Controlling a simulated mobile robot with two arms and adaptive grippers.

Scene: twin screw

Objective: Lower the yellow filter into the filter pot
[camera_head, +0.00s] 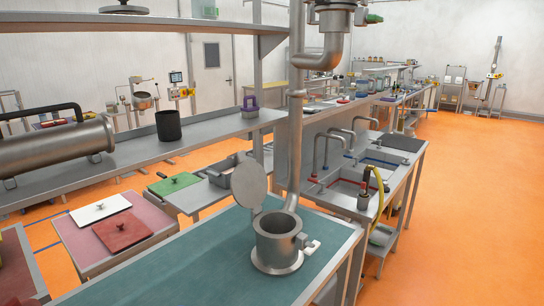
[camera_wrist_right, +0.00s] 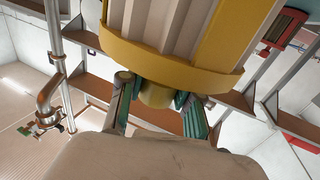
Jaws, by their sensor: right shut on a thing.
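The filter pot (camera_head: 278,246) is a steel cylinder on the green bench top in the head view. Its round lid (camera_head: 248,184) stands open at its back left, so the top opening shows. The yellow filter (camera_wrist_right: 172,62) fills the top of the right wrist view, with a yellow end cap and pale pleats. My right gripper (camera_wrist_right: 157,94) is shut on the short yellow stub at the end of the filter. The filter's far end is out of frame. Neither gripper shows in the head view, so the gap between filter and pot cannot be told.
The green bench top (camera_head: 180,262) is clear left of the pot. A steel pipe (camera_head: 294,130) rises right behind the pot, and a clamp with a pale handle (camera_head: 309,247) juts from its right side. Shelves (camera_head: 210,128) with a black cup (camera_head: 168,126) run behind.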

